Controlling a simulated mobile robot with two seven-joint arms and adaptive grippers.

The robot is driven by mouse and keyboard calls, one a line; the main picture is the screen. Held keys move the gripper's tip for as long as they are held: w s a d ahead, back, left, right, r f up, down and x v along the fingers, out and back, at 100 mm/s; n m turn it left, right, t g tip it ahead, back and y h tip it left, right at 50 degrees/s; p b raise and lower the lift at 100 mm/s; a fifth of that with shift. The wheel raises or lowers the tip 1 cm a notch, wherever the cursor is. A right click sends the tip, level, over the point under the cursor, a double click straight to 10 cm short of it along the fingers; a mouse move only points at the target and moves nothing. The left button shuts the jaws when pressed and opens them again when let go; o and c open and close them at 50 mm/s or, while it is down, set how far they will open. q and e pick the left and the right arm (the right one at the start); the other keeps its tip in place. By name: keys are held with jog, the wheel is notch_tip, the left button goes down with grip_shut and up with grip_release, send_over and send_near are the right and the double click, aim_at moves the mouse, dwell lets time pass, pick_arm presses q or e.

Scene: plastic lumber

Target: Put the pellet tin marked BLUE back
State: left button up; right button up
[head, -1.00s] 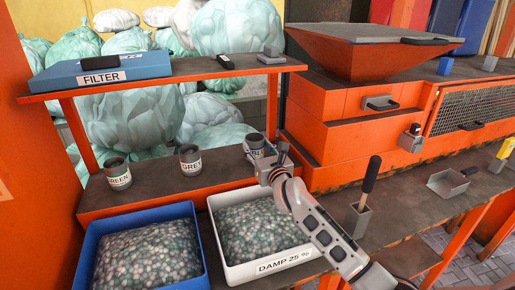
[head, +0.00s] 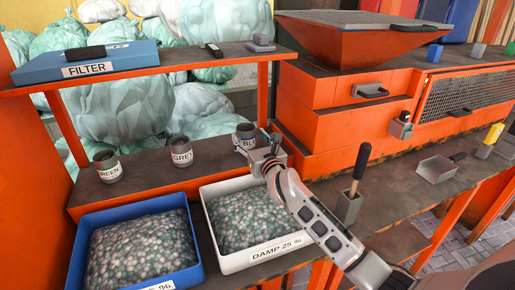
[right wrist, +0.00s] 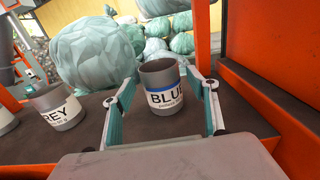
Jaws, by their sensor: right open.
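The BLUE tin (head: 246,137) is a grey open-topped cup with a white label and blue band. It stands upright at the right end of the lower shelf (head: 150,190), and its label faces me in the right wrist view (right wrist: 161,86). My right gripper (head: 262,149) is open around it. In the right wrist view one finger is on each side of the tin, with gaps visible between fingers and tin. In the head view the gripper partly hides the tin's label. My left gripper is not in view.
The GREY tin (head: 181,153) and GREEN tin (head: 108,166) stand left along the same shelf. In front are a blue pellet bin (head: 88,222) and a white DAMP 25 % bin (head: 265,259). An orange post (head: 264,95) and orange machine (head: 330,140) stand close right.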

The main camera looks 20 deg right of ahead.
jog(key=s, duration=1)
jog(key=shift+s+d, duration=0.2)
jog(key=shift+s, duration=0.2)
